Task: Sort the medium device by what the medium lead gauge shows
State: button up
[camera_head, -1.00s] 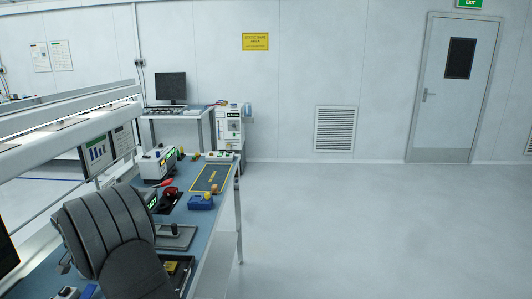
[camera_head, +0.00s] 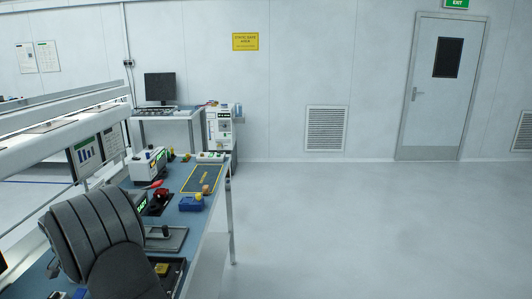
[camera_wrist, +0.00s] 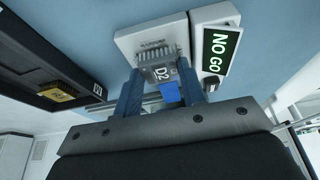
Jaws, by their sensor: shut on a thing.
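In the wrist view my gripper (camera_wrist: 162,90) is shut on a grey device (camera_wrist: 157,73) marked D2, with a row of pins along its far edge. A blue patch shows between the fingers, just below the device. The pins are over the near part of a white gauge block (camera_wrist: 128,40); I cannot tell whether they touch it. A dark display (camera_wrist: 221,50) beside the block reads NO GO in white on green. In the head view the gripper and device cannot be made out; my dark arm covers part of the bench.
A black tray (camera_wrist: 35,70) with a yellow piece (camera_wrist: 58,93) lies left in the wrist view. Floor right of the bench is clear.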

jog(key=shift+r, duration=2.05)
jog(key=shift+d, duration=0.1)
